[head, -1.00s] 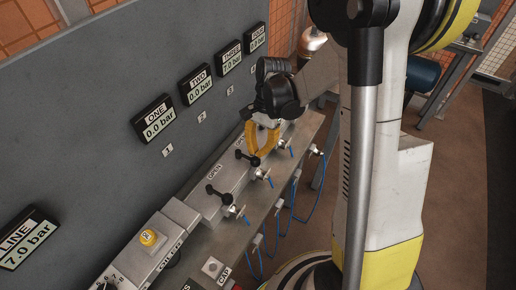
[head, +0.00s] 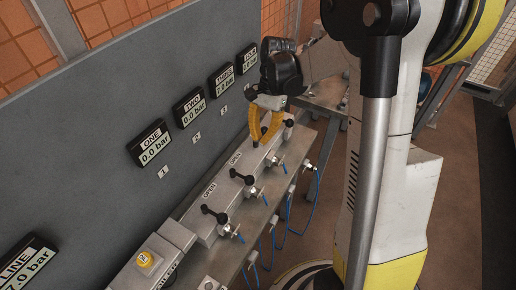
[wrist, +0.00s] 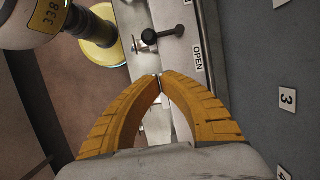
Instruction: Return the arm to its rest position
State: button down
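My gripper (head: 256,146) hangs over the valve bench (head: 208,236), its yellow fingers curved together above the row of black-handled valves. In the wrist view its fingertips (wrist: 160,77) meet, and I see no object held between them. A black valve lever (wrist: 150,37) beside an OPEN label (wrist: 197,52) lies beyond the fingertips there. In the head view, two nearer levers (head: 212,212) and (head: 240,176) stand clear of the fingers. Another lever (head: 288,123) shows just right of the fingers. Whether a fingertip touches the bench top is unclear.
A grey panel (head: 110,100) stands behind the bench with pressure displays; ONE (head: 152,143) and TWO (head: 190,108) read 0.0 bar. My wrist is close to the panel's far end. Blue hoses (head: 314,200) hang off the bench front. Open floor (head: 460,180) lies right.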

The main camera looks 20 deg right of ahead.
jog(key=shift+v, duration=0.8)
jog(key=s+a+r+n+t+h+b, duration=0.1)
jog(key=s+a+r+n+t, duration=0.1)
jog(key=s+r+n+t, duration=0.2)
jog(key=s+a+r+n+t+h+b, duration=0.1)
jog(key=s+a+r+n+t, duration=0.2)
jog(key=s+n, duration=0.4)
jog(key=s+r+t, duration=0.1)
jog(key=s+t, duration=0.1)
jog(key=s, duration=0.1)
jog(key=shift+r+h, duration=0.25)
jog(key=shift+h, duration=0.15)
